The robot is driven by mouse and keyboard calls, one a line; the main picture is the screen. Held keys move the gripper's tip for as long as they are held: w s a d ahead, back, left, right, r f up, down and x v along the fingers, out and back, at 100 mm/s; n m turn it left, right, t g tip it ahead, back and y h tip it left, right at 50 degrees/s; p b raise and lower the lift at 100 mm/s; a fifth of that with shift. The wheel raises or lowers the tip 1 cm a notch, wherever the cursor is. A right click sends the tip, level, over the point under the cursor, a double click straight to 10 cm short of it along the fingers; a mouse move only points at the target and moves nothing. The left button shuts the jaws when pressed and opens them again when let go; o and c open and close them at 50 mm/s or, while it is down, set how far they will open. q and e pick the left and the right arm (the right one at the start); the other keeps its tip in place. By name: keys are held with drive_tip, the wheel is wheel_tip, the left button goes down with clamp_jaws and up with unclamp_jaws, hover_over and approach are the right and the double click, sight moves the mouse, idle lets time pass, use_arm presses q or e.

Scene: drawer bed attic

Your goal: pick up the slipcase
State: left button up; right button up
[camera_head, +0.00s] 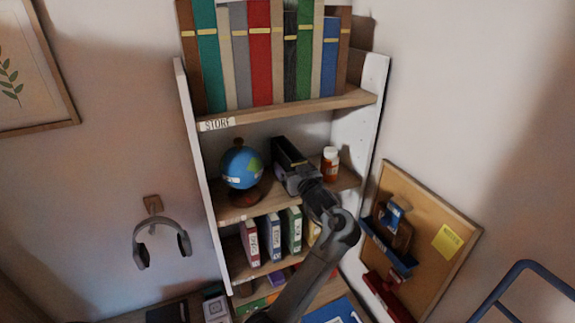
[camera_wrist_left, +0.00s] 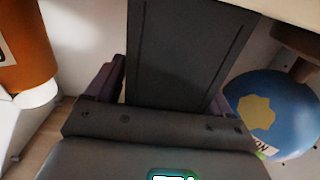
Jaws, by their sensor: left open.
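The slipcase (camera_head: 287,152) is a dark box with a thin light line along its edge, on the middle shelf between the globe and the pill bottle. In the left wrist view the slipcase (camera_wrist_left: 190,45) is a dark grey panel filling the upper middle. My left gripper (camera_head: 297,180) reaches in at the slipcase's near end. In the wrist view the open left gripper (camera_wrist_left: 165,85) has one dark finger on either side of the slipcase. I cannot tell whether the fingers touch it. The slipcase's near end is hidden by the gripper. My right gripper is not in view.
A blue globe (camera_head: 241,167) stands left of the slipcase and an orange pill bottle (camera_head: 330,164) close on its right. The upper shelf board (camera_head: 290,107), full of books, is above. Several binders (camera_head: 273,238) stand below. A corkboard (camera_head: 430,235) is at right.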

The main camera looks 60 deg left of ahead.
use_arm(q)
drive_tip(key=shift+c, duration=0.2)
drive_tip(key=c, duration=1.2)
drive_tip(key=shift+c, duration=0.2)
drive_tip(key=shift+r, duration=0.1)
